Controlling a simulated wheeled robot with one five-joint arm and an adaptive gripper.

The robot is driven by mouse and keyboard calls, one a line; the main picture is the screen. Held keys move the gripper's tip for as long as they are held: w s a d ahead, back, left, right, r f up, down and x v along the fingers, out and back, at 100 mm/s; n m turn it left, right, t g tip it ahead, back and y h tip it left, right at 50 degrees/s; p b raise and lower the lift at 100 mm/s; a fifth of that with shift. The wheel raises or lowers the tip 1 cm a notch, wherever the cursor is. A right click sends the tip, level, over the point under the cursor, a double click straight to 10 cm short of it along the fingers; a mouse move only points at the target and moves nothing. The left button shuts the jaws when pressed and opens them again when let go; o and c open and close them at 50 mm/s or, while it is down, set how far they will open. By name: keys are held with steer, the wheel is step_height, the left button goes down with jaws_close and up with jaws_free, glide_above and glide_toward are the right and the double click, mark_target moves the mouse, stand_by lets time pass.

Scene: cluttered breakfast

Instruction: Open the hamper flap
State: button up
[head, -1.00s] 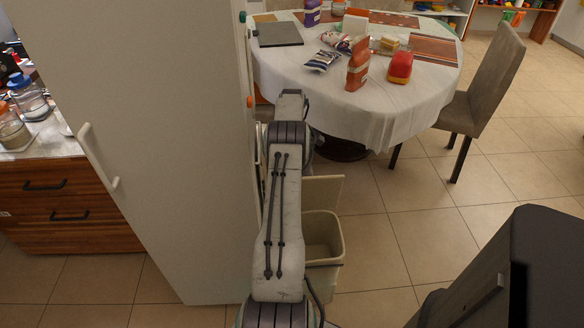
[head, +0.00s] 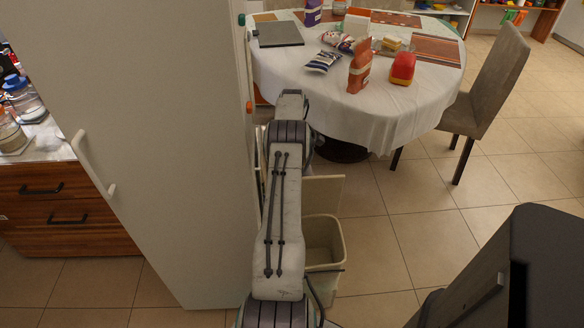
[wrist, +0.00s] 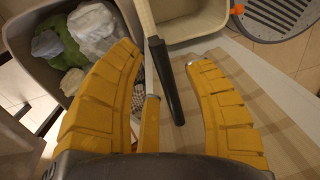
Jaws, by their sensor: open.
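A cream bin (head: 322,238), which looks like the hamper, stands on the floor beside my arm in the head view. A pale upright panel (head: 327,190), possibly its flap, rises behind it. In the wrist view, a bin holding white and green cloth (wrist: 62,48) is at upper left, and an empty cream bin (wrist: 190,22) is at upper right. A pale bar (wrist: 146,18) with a dark end (wrist: 168,90) runs between them. My gripper (wrist: 160,58) is open, its yellow fingers on either side of this bar. Contact cannot be told. The head view hides my gripper.
A tall pale cabinet (head: 150,150) stands close on the left of my arm. A round table (head: 300,75) with breakfast items is ahead, with a grey chair (head: 490,85) at its right. Tiled floor (head: 400,215) is clear to the right of the bin.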

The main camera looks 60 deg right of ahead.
steer(key=shift+r, duration=0.15)
step_height(320, 180, up, 7)
steer(key=shift+w+d, duration=0.2)
steer(key=shift+d, duration=0.15)
stand_by(0.8)
